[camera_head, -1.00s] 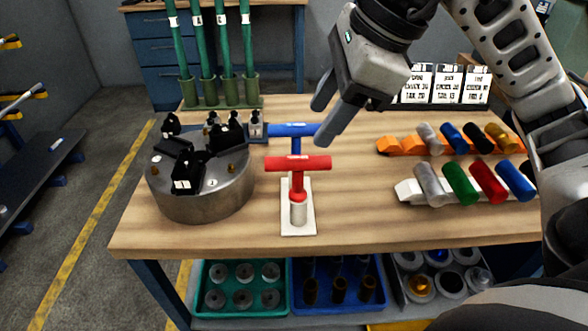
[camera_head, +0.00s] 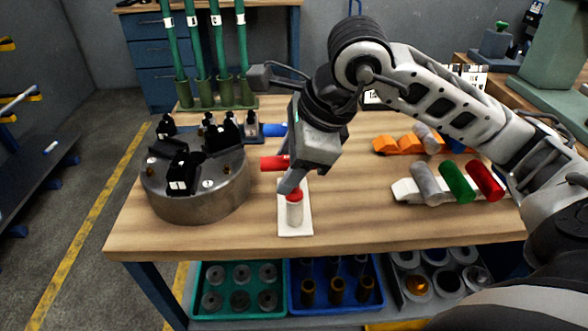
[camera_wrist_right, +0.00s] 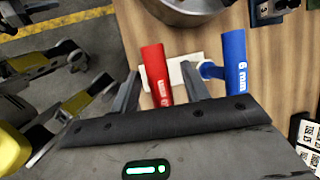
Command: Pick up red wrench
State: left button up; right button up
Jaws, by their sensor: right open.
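The red wrench (camera_head: 273,163) is T-handled and stands upright in a pale holder (camera_head: 295,226) on the workbench. In the head view my right gripper (camera_head: 291,180) covers most of its handle; the left end of the handle and a red collar low on the shaft still show. In the right wrist view the red handle (camera_wrist_right: 156,75) lies between the two open fingers of my right gripper (camera_wrist_right: 160,95), closer to the left finger. I cannot tell whether either finger touches it. The blue wrench (camera_wrist_right: 235,62) is just outside the right finger. My left gripper is not in view.
A round chuck (camera_head: 196,198) with black jaws stands close on the left. A blue handle end (camera_head: 273,130) is just behind the red one. Coloured cylinders on a white rack (camera_head: 402,190) lie to the right. Green tubes stand at the back. Bare bench lies right of the holder.

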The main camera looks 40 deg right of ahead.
grip_shut()
jog(key=shift+r, duration=0.1)
